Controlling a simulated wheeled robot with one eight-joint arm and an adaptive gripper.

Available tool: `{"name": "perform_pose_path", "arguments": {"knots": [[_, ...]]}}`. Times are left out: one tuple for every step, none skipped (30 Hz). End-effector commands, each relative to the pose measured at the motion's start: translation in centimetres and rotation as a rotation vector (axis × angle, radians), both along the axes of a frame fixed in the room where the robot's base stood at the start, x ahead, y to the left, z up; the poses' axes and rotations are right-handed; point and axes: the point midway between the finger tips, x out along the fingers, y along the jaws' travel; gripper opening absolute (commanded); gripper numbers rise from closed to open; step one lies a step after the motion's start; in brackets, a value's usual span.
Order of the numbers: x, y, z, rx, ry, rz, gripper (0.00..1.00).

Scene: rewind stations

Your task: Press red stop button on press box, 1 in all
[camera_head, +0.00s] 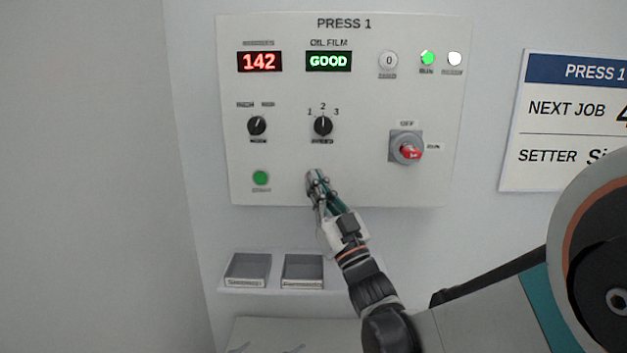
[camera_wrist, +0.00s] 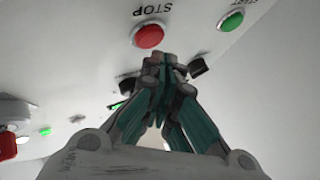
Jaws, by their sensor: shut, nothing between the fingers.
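The press box (camera_head: 400,185) is a white panel on the wall headed PRESS 1. The red stop button (camera_wrist: 149,36), labelled STOP, shows clear in the wrist view, just beyond my fingertips. My gripper (camera_head: 316,180) is shut and empty, at the lower middle of the panel. In the wrist view my gripper (camera_wrist: 166,62) points just beside the button; I cannot tell whether it touches.
A green start button (camera_head: 260,177) is left of my gripper. Two dials (camera_head: 257,126) (camera_head: 323,126) sit above, and a red rotary switch (camera_head: 408,150) is to the right. Two grey trays (camera_head: 248,283) (camera_head: 302,284) are on a shelf below. A sign (camera_head: 560,150) hangs at right.

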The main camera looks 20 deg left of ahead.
Motion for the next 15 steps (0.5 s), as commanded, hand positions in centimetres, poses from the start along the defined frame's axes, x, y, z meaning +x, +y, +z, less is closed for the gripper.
{"name": "perform_pose_path", "arguments": {"knots": [[0.07, 0.01, -0.01, 0.0, 0.0, 0.0, 0.0], [0.12, 0.02, -0.01, 0.0, 0.0, 0.0, 0.0], [0.23, 0.05, 0.0, 0.0, 0.0, 0.0, 0.0], [0.32, 0.07, -0.01, 0.0, 0.0, 0.0, 0.0], [0.41, 0.09, 0.0, 0.0, 0.0, 0.0, 0.0], [0.55, 0.12, 0.0, 0.0, 0.0, 0.0, 0.0], [0.63, 0.14, 0.01, 0.0, 0.0, 0.0, 0.0], [0.71, 0.15, 0.0, 0.0, 0.0, 0.0, 0.0], [0.78, 0.18, 0.01, 0.0, 0.0, 0.0, 0.0], [0.79, 0.18, 0.03, 0.0, 0.0, 0.0, 0.0], [0.79, 0.18, 0.03, 0.0, 0.0, 0.0, 0.0], [0.79, 0.18, 0.03, 0.0, 0.0, 0.0, 0.0], [0.79, 0.18, 0.03, 0.0, 0.0, 0.0, 0.0], [0.79, 0.18, 0.03, 0.0, 0.0, 0.0, 0.0], [0.79, 0.18, 0.03, 0.0, 0.0, 0.0, 0.0]]}}
